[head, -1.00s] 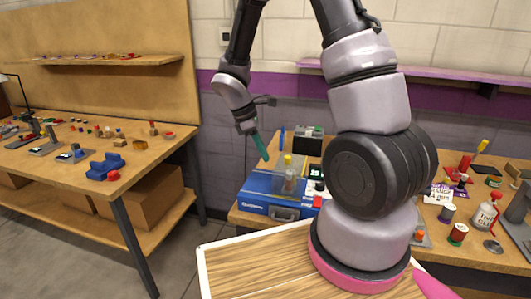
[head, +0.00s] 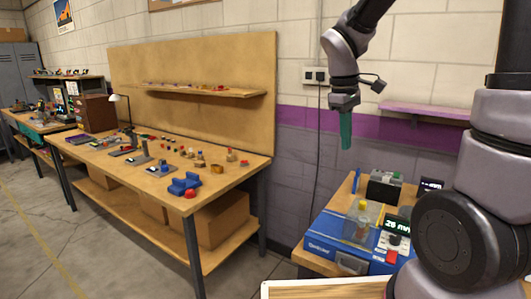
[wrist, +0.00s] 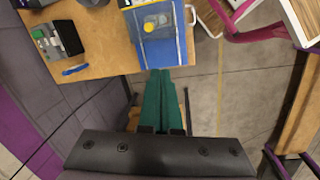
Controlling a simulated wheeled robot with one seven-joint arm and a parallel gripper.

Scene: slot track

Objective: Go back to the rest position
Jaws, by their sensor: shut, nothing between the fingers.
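No object is in the gripper's grasp. My arm rises at the right of the head view and partly hides the table there.
A wooden workbench (head: 135,180) with small parts stands left. A purple shelf (head: 425,110) juts from the wall at right. Floor between is clear.

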